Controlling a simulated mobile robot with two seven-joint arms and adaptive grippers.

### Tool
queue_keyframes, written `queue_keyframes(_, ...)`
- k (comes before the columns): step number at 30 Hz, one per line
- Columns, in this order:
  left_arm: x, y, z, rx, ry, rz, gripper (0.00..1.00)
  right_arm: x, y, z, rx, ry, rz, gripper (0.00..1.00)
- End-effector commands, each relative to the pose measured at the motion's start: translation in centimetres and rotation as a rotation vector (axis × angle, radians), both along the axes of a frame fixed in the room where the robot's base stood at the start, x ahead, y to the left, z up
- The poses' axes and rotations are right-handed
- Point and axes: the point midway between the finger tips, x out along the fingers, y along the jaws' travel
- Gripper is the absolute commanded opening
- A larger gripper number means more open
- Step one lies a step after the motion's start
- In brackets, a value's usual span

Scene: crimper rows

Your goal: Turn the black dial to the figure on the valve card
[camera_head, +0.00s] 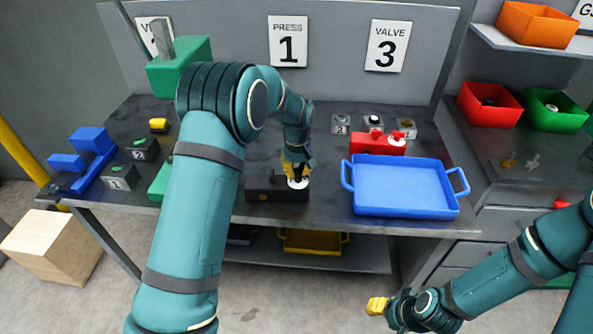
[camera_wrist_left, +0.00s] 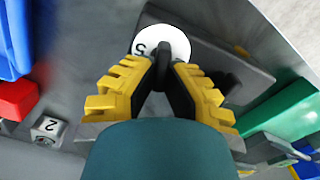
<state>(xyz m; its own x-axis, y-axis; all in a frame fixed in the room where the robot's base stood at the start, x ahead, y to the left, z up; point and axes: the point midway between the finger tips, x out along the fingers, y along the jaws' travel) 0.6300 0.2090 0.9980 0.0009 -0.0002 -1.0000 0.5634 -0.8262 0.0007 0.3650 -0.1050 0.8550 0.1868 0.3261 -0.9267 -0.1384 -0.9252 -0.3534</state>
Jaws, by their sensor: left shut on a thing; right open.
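The valve card (camera_head: 387,46) on the back panel reads 3. The black dial (camera_wrist_left: 164,58) is a black knob over a white disc (camera_wrist_left: 172,40). A figure 5 shows on the disc, seen sideways in the left wrist view. In the head view the disc's white edge (camera_head: 298,184) shows on a dark box (camera_head: 268,191) at the bench front. My left gripper (camera_head: 296,168) points down over it, and its fingers (camera_wrist_left: 163,77) are shut on the knob. The rest of the disc is hidden. My right gripper (camera_head: 378,306) is open and empty, low in front of the bench.
A blue tray (camera_head: 405,188) and a red block device (camera_head: 378,144) stand right of the dial. Small numbered blocks (camera_head: 341,123) stand behind them. A green press (camera_head: 178,67) is partly behind my left arm. The press card (camera_head: 288,42) reads 1.

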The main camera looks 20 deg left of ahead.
Motion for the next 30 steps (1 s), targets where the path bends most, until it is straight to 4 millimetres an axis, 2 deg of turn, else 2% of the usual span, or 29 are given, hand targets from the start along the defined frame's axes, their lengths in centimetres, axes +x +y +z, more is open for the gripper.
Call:
queue_keyframes(12, 0.0, -0.21, -0.17, 0.0, 0.004, -0.223, 0.0, 0.01, 0.0, -0.12, 0.0, 0.0, 0.0, 0.47)
queue_keyframes(30, -0.02, -0.26, -0.17, 0.0, 0.004, -0.263, 0.0, 0.01, 0.0, -0.13, 0.0, 0.0, 0.0, 0.47)
